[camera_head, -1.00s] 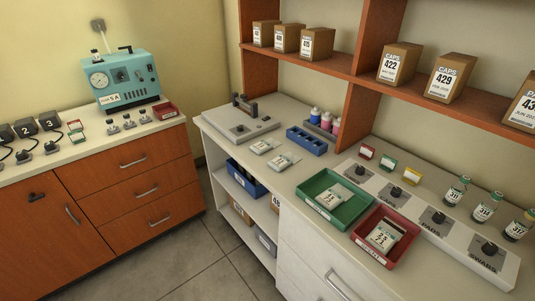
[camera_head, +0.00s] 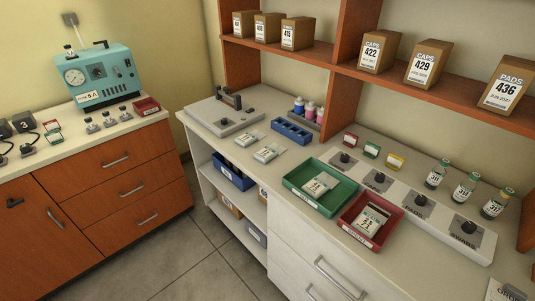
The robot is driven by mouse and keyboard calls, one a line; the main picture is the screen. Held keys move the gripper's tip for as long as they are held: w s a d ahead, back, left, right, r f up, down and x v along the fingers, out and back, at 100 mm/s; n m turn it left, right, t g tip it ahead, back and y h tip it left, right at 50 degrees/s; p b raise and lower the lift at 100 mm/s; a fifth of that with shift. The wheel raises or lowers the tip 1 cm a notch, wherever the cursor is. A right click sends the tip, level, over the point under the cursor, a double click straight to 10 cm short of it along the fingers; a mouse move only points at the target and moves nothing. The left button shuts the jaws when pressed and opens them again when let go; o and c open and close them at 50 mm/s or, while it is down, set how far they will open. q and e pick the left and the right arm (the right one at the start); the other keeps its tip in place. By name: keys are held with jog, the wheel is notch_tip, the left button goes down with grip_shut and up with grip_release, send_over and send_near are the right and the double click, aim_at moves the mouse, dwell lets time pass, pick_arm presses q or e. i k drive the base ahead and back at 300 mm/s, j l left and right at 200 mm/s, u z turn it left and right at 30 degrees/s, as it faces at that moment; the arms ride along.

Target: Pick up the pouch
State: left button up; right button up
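Several small pale pouches with dark printed labels are in view, and I cannot tell which one the task means. One pouch (camera_head: 250,138) and another pouch (camera_head: 268,153) lie flat on the white counter, left of the trays. A pouch (camera_head: 319,185) lies in the green tray (camera_head: 296,189). At least one more pouch (camera_head: 371,221) lies in the red tray (camera_head: 349,232), with a dark strip at its upper edge. Neither of my grippers is in view.
A blue rack (camera_head: 291,132) and a grey sealer-like device (camera_head: 225,115) stand behind the pouches. A white dispenser strip (camera_head: 420,224) with dark knobs and several vials (camera_head: 465,187) are at right. A shelf (camera_head: 400,85) with boxes hangs above. Open floor (camera_head: 190,260) lies at left.

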aim_at(266, 154)
jog(key=i+j+z, duration=0.35)
jog(key=i+j, duration=0.15)
jog(key=j, duration=0.15)
jog(key=i+j+z, duration=0.2)
jog(key=j, duration=0.2)
jog(key=i+j+z, duration=0.2)
jog(key=j, duration=0.2)
jog(key=i, duration=0.05)
